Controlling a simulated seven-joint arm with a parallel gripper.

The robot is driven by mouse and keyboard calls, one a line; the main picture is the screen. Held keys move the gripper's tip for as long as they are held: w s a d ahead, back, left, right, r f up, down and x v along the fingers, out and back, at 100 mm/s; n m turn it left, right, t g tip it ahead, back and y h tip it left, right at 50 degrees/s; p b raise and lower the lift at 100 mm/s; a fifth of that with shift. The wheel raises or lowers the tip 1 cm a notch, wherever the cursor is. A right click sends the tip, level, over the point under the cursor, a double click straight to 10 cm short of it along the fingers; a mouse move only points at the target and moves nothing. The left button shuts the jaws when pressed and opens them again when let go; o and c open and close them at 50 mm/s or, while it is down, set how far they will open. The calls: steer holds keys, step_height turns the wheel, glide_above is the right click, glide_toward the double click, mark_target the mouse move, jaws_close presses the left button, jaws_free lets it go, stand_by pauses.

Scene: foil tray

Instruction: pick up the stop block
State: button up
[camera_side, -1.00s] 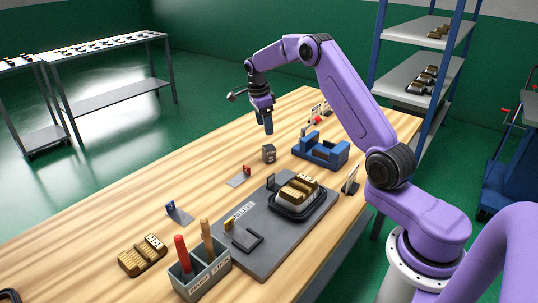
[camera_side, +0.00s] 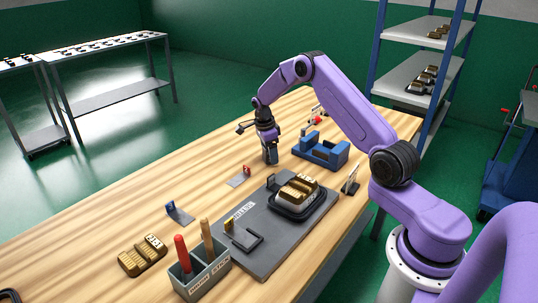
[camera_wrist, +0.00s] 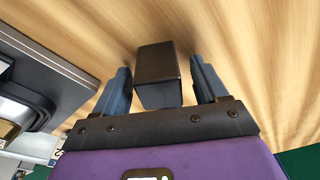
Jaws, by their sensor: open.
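The stop block, a small dark grey block (camera_wrist: 157,76), stands on the wooden table between my gripper's two blue fingers in the wrist view. My gripper (camera_wrist: 159,68) is open, with one finger on each side of the block and a visible gap on both sides. In the side view my gripper (camera_side: 270,157) points down at the tabletop and largely hides the block.
A blue fixture (camera_side: 321,151) stands close to the right of my gripper. A dark base plate (camera_side: 262,257) carries a foil tray in a black holder (camera_side: 306,206). A tool caddy (camera_side: 201,273) and a gold piece (camera_side: 142,255) sit nearer the front. Bare table lies left of my gripper.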

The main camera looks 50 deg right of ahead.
jaws_close()
steer(key=shift+w, duration=0.1)
steer(key=shift+r, duration=0.6)
steer(key=shift+s+r, duration=0.2)
steer(key=shift+r, duration=1.05)
steer(key=s+a+r, duration=0.2)
steer(key=s+r, duration=0.3)
steer(key=s, duration=0.1)
steer(key=s+a+r, duration=0.3)
steer(key=s+r, duration=0.2)
steer(key=s, duration=0.2)
step_height(320, 180, up, 6)
steer(key=shift+d+r, duration=0.15)
steer(key=shift+d, duration=0.05)
